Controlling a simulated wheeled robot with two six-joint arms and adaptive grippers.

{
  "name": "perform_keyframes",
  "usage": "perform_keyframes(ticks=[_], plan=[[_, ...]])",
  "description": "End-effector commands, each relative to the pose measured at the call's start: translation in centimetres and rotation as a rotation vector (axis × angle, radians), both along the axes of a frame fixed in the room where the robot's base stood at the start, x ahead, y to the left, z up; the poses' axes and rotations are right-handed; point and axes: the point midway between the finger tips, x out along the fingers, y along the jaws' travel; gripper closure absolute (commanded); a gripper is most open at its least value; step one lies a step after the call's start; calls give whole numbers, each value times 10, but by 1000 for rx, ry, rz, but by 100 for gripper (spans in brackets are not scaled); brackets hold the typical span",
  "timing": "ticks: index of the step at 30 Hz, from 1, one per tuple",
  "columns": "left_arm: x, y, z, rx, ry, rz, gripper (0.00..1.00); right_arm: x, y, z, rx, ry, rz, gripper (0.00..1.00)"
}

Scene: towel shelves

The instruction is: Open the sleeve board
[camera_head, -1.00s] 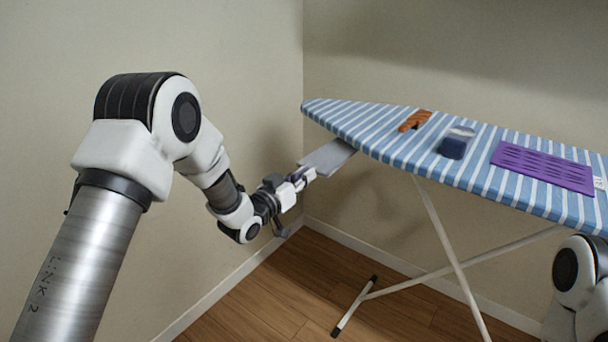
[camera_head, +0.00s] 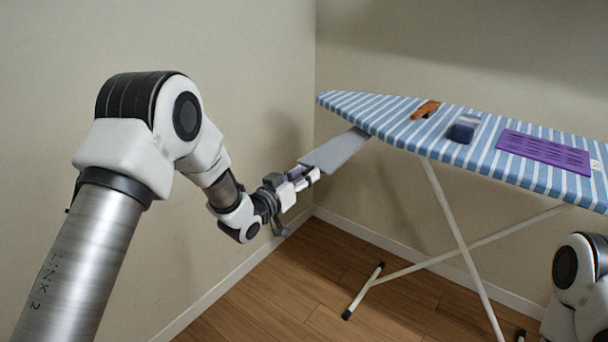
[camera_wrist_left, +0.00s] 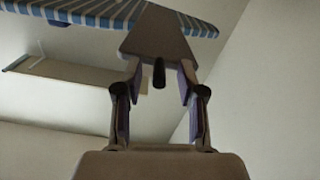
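The sleeve board (camera_head: 337,151) is a flat grey plate sticking out to the left from under the striped ironing board (camera_head: 385,113). In the left wrist view the sleeve board (camera_wrist_left: 158,36) tapers upward, and a short dark peg (camera_wrist_left: 159,72) hangs by its wide near end. My left gripper (camera_head: 312,176) is at the sleeve board's outer end. Its two fingers (camera_wrist_left: 160,80) stand apart on either side of the peg, with gaps visible. I cannot tell whether they touch the board. Only part of my right arm shows at the right edge; its gripper is out of view.
An orange-brown item (camera_head: 425,110), a dark blue item (camera_head: 463,130) and a purple mat (camera_head: 543,148) lie on the ironing board. White crossed legs (camera_head: 455,225) stand below on the wood floor (camera_head: 285,285). Walls are close at left and behind.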

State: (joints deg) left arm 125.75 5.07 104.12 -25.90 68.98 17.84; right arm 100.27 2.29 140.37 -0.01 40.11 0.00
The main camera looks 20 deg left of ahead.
Motion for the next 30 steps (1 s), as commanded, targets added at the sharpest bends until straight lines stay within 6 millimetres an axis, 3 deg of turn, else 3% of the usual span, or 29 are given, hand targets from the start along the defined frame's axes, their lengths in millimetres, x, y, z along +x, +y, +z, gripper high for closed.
perform_keyframes(ticks=[8, 11, 21, 25, 30], plan=[[-4, 3, 2, -1, -3, 2, 61, 0, 0, 0, 0, 0, 0, 60], [-18, 8, 1, -2, -1, 1, 61, 0, 0, 0, 0, 0, 0, 60], [-96, 36, 1, -5, -1, 4, 61, 0, 0, 0, 0, 0, 0, 60], [-111, 42, 1, -2, -1, 2, 61, 0, 0, 0, 0, 0, 0, 60], [-114, 42, 1, 0, -2, 0, 61, 0, 0, 0, 0, 0, 0, 60]])
